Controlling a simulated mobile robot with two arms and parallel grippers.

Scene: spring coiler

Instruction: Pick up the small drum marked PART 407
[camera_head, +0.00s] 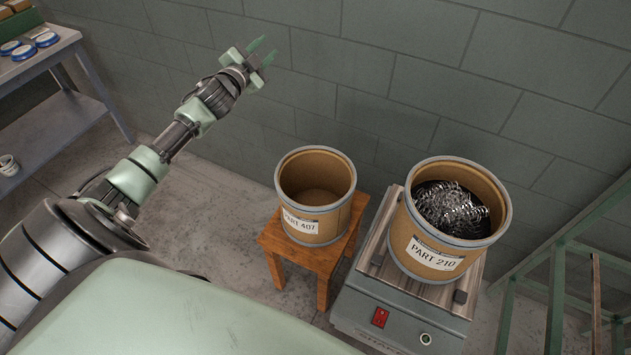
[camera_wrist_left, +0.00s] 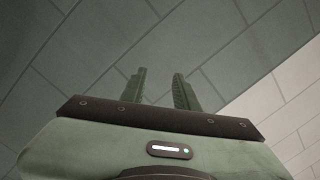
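The small drum marked PART 407 (camera_head: 316,222) stands upright on a wooden stool in the head view. It is a tan drum with grey rims, open at the top, and looks empty inside. My left gripper (camera_head: 262,50) is raised up and to the left of the drum, in front of the block wall and well apart from the drum. Its two green fingers are parted with nothing between them. The left wrist view shows the same fingers (camera_wrist_left: 160,88) apart against the wall, with no drum in sight. My right gripper is not in view.
A larger drum marked PART 210 (camera_head: 408,232), holding coiled metal springs (camera_head: 452,208), stands on a machine (camera_head: 400,313) right of the wooden stool (camera_head: 322,262). A grey shelf (camera_head: 60,125) is at left, green framework (camera_head: 557,290) at right. Floor left of the stool is clear.

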